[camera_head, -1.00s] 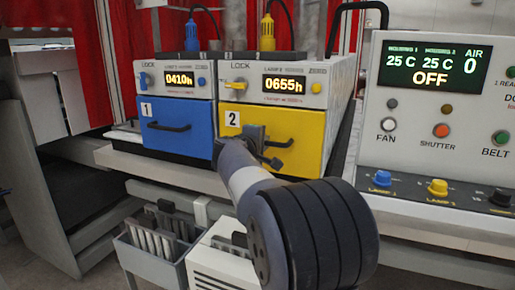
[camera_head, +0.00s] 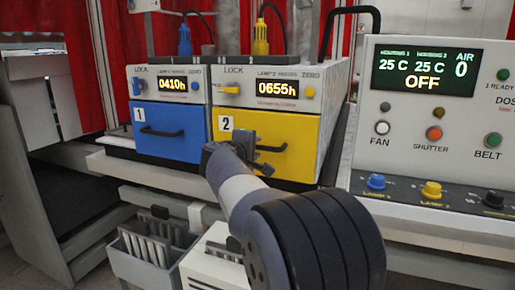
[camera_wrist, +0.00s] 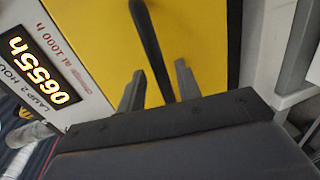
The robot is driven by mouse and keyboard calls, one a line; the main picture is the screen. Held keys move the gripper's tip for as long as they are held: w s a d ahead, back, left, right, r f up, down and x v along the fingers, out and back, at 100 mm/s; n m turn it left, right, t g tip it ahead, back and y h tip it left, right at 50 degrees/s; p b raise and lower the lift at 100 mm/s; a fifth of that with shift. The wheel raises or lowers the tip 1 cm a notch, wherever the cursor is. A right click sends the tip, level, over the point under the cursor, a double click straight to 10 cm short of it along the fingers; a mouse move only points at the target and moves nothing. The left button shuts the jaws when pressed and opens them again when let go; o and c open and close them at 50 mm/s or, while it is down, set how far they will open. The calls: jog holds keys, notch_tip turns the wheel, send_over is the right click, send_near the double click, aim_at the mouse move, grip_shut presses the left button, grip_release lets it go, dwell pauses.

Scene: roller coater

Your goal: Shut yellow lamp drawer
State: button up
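The yellow lamp drawer (camera_head: 297,130), marked 2, sits below the 0655h panel on the right-hand lamp unit. I cannot tell whether it stands slightly out. Its black bar handle (camera_head: 275,149) crosses the front; it also shows in the wrist view (camera_wrist: 152,42), against the yellow front (camera_wrist: 95,45). My gripper (camera_head: 253,148) is at the left part of the handle, partly hidden by my wrist. In the wrist view, my gripper's two fingers (camera_wrist: 160,85) stand apart on either side of the handle, with gaps showing.
The blue drawer (camera_head: 178,145), marked 1, is just left and looks closed. A control console (camera_head: 415,130) stands close on the right. Below the shelf are a grey bin (camera_head: 140,262) of upright plates and a white vented box (camera_head: 208,268).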

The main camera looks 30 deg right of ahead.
jog(key=v, duration=0.8)
jog(key=shift+a, duration=0.2)
jog(key=shift+s+d, duration=0.1)
jog(key=shift+s, duration=0.05)
jog(key=x, duration=1)
jog(key=shift+w+d, duration=0.25)
jog(key=shift+d, duration=0.05)
jog(key=v, duration=0.2)
jog(key=shift+s+a+f, duration=0.15)
jog(key=shift+a+f, duration=0.1)
jog(key=shift+a, duration=0.05)
